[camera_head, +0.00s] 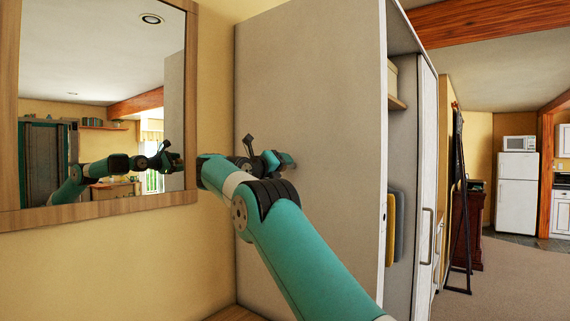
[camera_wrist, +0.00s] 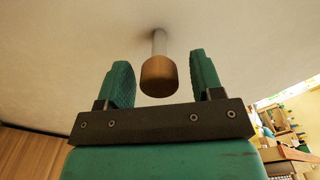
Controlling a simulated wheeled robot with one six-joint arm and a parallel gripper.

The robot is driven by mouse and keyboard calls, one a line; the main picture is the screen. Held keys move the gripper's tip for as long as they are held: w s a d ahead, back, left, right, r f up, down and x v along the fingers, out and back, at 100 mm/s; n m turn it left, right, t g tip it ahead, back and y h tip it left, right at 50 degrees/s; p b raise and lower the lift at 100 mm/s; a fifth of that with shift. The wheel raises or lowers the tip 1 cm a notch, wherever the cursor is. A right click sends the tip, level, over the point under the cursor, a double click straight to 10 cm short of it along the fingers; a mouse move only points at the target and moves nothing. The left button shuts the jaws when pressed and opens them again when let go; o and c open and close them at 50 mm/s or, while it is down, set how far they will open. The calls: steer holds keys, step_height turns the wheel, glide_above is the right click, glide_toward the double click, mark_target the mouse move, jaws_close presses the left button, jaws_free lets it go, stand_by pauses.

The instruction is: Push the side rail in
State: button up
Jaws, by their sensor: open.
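The side rail (camera_wrist: 158,77) shows in the wrist view as a short pale rod with a brown, wood-coloured round end. It stands out from the pale side panel of the wardrobe (camera_head: 330,130). My gripper (camera_wrist: 160,60) is open, with one green finger on each side of the rail's end. Gaps show between the rail's end and both fingers, so they are not closed on it. In the head view my gripper (camera_head: 281,160) is close to the wardrobe's side panel, and I cannot make out the rail there.
A wood-framed mirror (camera_head: 100,90) hangs on the yellow wall at the left, close to my arm. The wardrobe's front is partly open at the right, with folded cloths (camera_head: 394,228) inside. A white fridge (camera_head: 517,200) stands far off, with open carpet before it.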

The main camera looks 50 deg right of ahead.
mark_target(289, 166)
steer(key=shift+c, duration=0.3)
jaws_close()
steer(key=shift+w+d+r+p, duration=0.1)
steer(key=shift+d+p, duration=0.05)
steer(key=shift+d, duration=1.05)
steer(key=shift+w+d+p, duration=0.1)
steer(key=shift+d+p, duration=0.05)
steer(key=shift+d, duration=1)
steer(key=shift+c, duration=1.4)
jaws_free()
steer(key=o, duration=0.3)
steer(key=shift+d, duration=0.2)
steer(key=shift+o, duration=0.2)
steer(key=shift+a, duration=0.15)
